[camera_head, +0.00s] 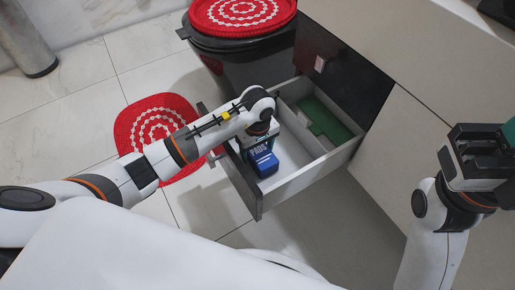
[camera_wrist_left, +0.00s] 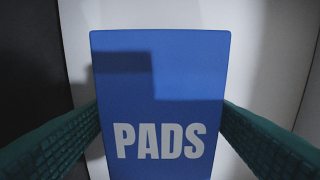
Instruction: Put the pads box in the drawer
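The pads box (camera_head: 262,160) is blue with white PADS lettering. In the head view it is inside the outline of the open drawer (camera_head: 243,186), at its left front part; whether it touches the drawer floor I cannot tell. My left gripper (camera_head: 260,138) reaches down over the box, its fingers largely hidden by the wrist. In the left wrist view the box (camera_wrist_left: 160,75) fills the middle, with a teal finger against each side, so the gripper appears shut on it. My right gripper (camera_head: 480,150) is at the right, away from the drawer; its finger opening is unclear.
A green item (camera_head: 325,122) lies in the drawer's rear compartment, beyond a pale divider. A dark bin (camera_head: 243,62) with a red patterned top stands behind the drawer. A red round mat (camera_head: 150,122) lies on the tiled floor. Beige cabinet fronts (camera_head: 395,165) flank the drawer at the right.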

